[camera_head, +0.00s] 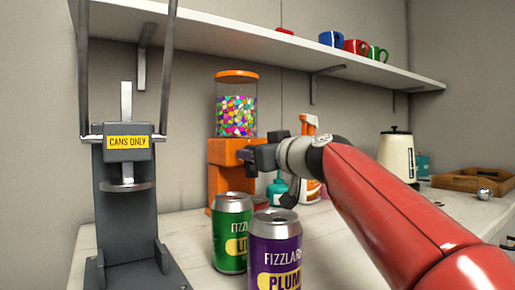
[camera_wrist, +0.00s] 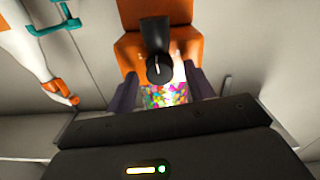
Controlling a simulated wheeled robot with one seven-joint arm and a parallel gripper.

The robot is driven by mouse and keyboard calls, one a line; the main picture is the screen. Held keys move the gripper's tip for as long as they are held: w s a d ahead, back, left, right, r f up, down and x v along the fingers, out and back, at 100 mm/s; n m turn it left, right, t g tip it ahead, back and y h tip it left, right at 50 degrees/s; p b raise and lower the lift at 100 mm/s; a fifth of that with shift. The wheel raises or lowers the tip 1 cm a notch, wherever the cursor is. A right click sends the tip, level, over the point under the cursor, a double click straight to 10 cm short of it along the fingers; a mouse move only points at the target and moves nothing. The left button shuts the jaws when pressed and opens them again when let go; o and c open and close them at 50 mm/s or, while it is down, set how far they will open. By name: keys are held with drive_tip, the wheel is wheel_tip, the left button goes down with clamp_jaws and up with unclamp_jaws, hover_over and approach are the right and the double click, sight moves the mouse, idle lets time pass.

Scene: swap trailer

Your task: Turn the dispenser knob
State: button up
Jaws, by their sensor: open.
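The candy dispenser (camera_head: 222,172) has an orange body and lid and a clear jar of colourful candies (camera_head: 236,115); it stands against the back wall. In the wrist view its orange body (camera_wrist: 130,50) fills the top centre. The round black knob (camera_wrist: 158,70) with a pale mark sits on its face, below a dark spout-like part (camera_wrist: 153,32). My gripper (camera_wrist: 161,76) is open, with one dark finger on each side of the knob; I cannot tell whether they touch it. In the head view my gripper (camera_head: 252,160) is at the dispenser's front and hides the knob.
A green can (camera_head: 232,235) and a purple can (camera_head: 275,252) stand in front of the dispenser, below my gripper. A can crusher (camera_head: 126,200) stands left. A spray bottle (camera_head: 309,124) is close behind my wrist. A shelf (camera_head: 260,42) with mugs runs above.

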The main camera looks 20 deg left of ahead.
drive_tip(key=shift+w+a, duration=0.15)
drive_tip(key=shift+a, duration=0.05)
drive_tip(key=c, duration=1)
drive_tip(key=shift+o, duration=0.2)
drive_tip(key=m+p, duration=0.1)
drive_tip(key=m, duration=1.2)
drive_tip(key=shift+w+d, duration=0.1)
drive_tip(key=shift+f, duration=0.1)
